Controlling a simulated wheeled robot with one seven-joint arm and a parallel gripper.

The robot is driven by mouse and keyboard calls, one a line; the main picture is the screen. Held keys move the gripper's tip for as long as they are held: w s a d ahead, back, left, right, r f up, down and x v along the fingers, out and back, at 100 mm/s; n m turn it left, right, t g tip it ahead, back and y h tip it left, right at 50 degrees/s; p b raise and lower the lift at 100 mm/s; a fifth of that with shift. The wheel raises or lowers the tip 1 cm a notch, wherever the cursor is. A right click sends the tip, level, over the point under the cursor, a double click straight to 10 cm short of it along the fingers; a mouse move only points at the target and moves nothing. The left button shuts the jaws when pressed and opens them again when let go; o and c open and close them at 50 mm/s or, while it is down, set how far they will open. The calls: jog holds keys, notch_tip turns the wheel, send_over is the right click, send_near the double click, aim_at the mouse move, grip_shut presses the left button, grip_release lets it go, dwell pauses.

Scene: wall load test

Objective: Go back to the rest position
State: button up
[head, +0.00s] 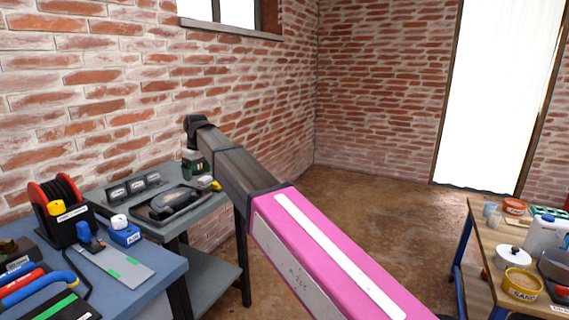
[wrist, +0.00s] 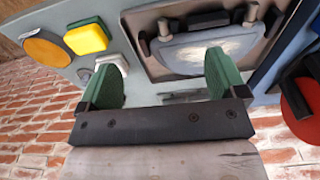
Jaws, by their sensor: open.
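My gripper shows in the wrist view (wrist: 163,80) with its two green fingers wide apart and nothing between them. Beyond the fingers is the grey bench top with a dark tray (wrist: 158,62) that holds a grey rounded tool (wrist: 210,50). In the head view my arm reaches forward and left over the grey bench (head: 218,205), and its end hangs down at the bench's far right part.
The dark tray (head: 155,214) and a three-part rack (head: 134,188) stand on the grey bench. A red cable reel (head: 45,194) and tools crowd the blue bench (head: 150,291) at left. A wooden bench (head: 480,235) with jars stands at right. Brown floor lies clear between.

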jog(key=d+f+m, duration=0.3)
jog(key=d+f, duration=0.7)
jog(key=d, duration=0.3)
jog(key=d+f+m, duration=0.2)
jog(key=d+f, duration=0.8)
jog(key=d, duration=0.3)
jog(key=s+d+f+m, duration=0.2)
jog(key=s+d+f, duration=0.3)
jog(key=d, duration=0.3)
jog(key=s+d+f+m, duration=0.2)
jog(key=s+d+f, duration=0.3)
jog(key=d, duration=0.3)
jog(key=s+d+f+m+h, duration=0.1)
jog(key=s+d+f+m, duration=0.2)
jog(key=s+d+f, duration=0.2)
jog(key=d+f, duration=0.1)
jog(key=d, duration=0.2)
jog(key=shift+s+d+g, duration=0.25)
jog(key=shift+d+g, duration=0.05)
jog(key=shift+d, duration=0.05)
